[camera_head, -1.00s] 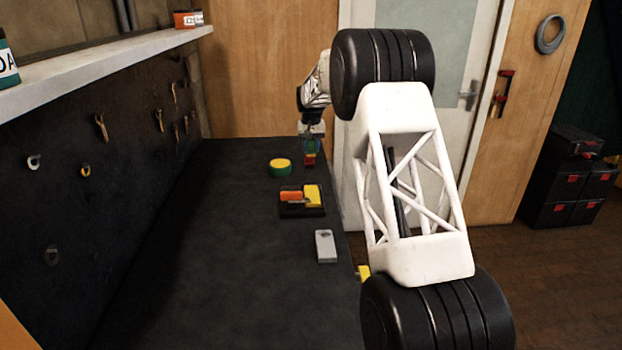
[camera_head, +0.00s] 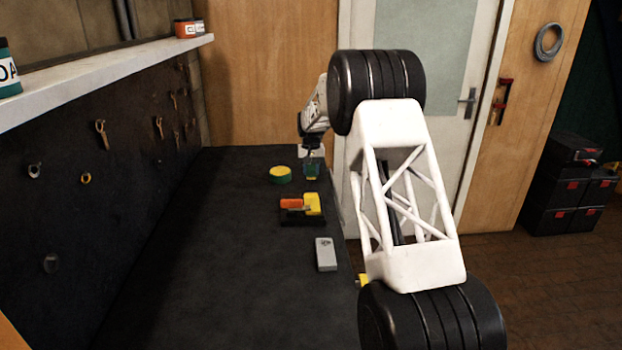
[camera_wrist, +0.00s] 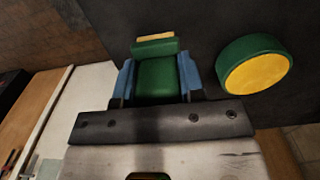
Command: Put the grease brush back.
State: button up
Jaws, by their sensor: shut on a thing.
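My gripper (camera_head: 311,165) is over the far end of the dark bench. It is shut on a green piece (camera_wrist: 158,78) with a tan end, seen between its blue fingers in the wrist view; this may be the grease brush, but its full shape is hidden. A round green tin with a yellow top (camera_head: 280,174) stands just left of my gripper; it also shows at the right in the wrist view (camera_wrist: 257,70). I cannot tell whether the held piece touches the bench.
A dark tray (camera_head: 290,222) holds an orange piece (camera_head: 291,204) and a yellow piece (camera_head: 313,203). A grey box (camera_head: 326,254) lies nearer. A dark hook panel (camera_head: 120,170) and white shelf (camera_head: 110,75) are at left. The bench's middle is clear.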

aim_at(311, 177)
jog(key=shift+f, duration=1.85)
jog(key=shift+f, duration=0.1)
jog(key=o, duration=0.9)
notch_tip(311, 177, up, 12)
jog(key=shift+r, duration=0.1)
